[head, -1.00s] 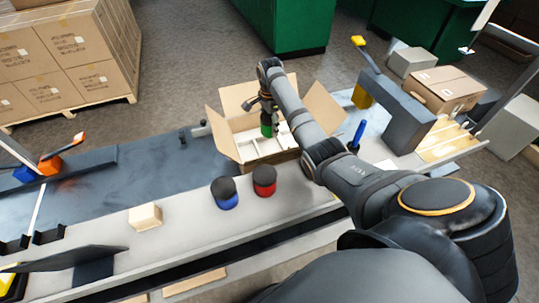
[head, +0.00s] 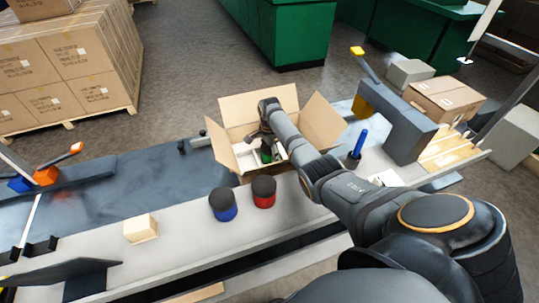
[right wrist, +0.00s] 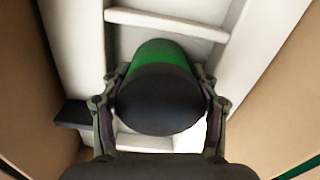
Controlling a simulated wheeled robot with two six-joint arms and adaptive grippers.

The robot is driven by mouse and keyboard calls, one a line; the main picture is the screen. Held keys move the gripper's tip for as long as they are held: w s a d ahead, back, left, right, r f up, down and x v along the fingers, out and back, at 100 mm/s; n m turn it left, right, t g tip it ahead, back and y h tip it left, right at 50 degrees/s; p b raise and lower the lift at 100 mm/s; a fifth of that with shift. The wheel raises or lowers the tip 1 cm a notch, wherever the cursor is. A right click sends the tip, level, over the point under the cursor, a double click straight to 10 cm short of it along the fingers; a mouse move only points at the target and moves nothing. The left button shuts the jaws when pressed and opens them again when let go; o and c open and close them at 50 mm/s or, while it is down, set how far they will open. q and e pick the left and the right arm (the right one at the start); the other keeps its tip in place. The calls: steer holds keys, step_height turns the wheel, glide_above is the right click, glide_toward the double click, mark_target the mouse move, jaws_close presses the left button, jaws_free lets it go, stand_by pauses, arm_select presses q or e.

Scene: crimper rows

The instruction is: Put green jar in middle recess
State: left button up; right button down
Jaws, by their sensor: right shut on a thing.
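The green jar (right wrist: 163,55) with its black lid (right wrist: 158,98) is between the two fingers of my right gripper (right wrist: 158,104), which is shut on it. In the head view the green jar (head: 266,157) is low inside the open cardboard box (head: 246,179), and my right gripper (head: 265,147) is above it, partly hidden by my arm. The white insert (right wrist: 162,25) has dividers that form recesses. The jar is over or in one between two cross dividers; whether it touches the floor I cannot tell. My left gripper is out of view.
A blue jar (head: 223,213) and a red jar (head: 264,201) with dark lids stand on the bench in front of the box. A beige block (head: 141,228) lies to their left. A blue-handled tool (head: 358,147) stands right of the box. Raised flaps surround the box opening.

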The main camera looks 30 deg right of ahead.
steer(key=c, duration=0.6)
jaws_free()
steer(key=shift+r, duration=0.1)
step_height(320, 180, up, 12)
steer(key=shift+r+p, duration=0.1)
steer(key=shift+p, duration=0.85)
